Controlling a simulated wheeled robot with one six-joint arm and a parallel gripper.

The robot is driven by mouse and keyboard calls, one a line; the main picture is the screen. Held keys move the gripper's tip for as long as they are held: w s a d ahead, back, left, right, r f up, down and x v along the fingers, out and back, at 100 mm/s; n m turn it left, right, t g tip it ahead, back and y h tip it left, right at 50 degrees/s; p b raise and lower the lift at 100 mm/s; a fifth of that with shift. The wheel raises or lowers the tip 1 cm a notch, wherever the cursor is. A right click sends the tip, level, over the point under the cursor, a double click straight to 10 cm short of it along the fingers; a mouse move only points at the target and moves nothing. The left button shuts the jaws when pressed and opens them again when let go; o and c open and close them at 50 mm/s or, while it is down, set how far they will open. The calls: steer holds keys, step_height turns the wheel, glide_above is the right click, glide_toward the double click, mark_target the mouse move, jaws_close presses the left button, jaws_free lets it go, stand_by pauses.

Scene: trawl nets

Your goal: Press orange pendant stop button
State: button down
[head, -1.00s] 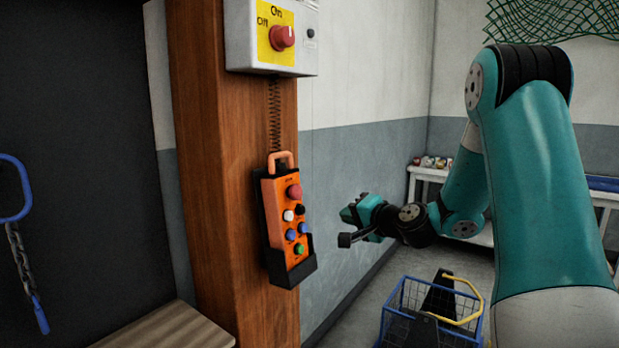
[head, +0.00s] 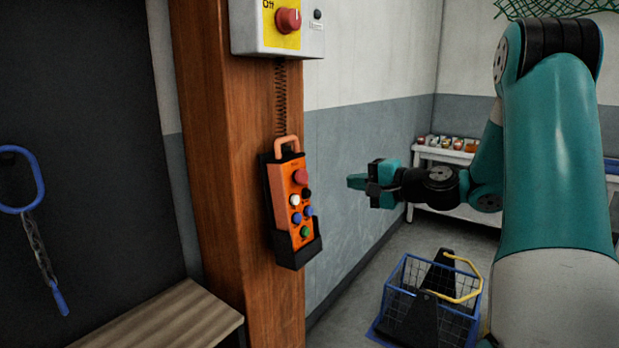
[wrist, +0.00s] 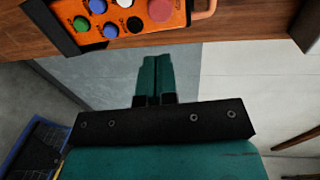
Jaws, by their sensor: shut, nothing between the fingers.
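The orange pendant (head: 294,199) sits in a black holder on the wooden post, with a coiled cord above it. Its large red button (head: 301,177) is at the top, above smaller white, black, blue and green buttons. In the wrist view the pendant (wrist: 180,12) lies along the top edge, its red button (wrist: 161,11) partly cut off by the frame. My gripper (head: 352,182) is shut and empty, to the right of the pendant and apart from it, about level with the red button. Its closed fingers (wrist: 155,62) point towards the pendant side in the wrist view.
A grey switch box (head: 278,27) with a red knob is on the post (head: 213,150) above the pendant. A blue wire basket (head: 425,300) stands on the floor below my arm. A blue hook and chain hang at left above a wooden bench (head: 160,325).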

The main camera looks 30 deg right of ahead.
mark_target(304, 177)
steer(key=p+x, duration=0.3)
steer(key=x, duration=0.7)
steer(key=shift+w+a+r, duration=0.1)
steer(key=shift+a, duration=0.05)
steer(key=shift+p+x, duration=0.3)
steer(key=shift+x, duration=0.45)
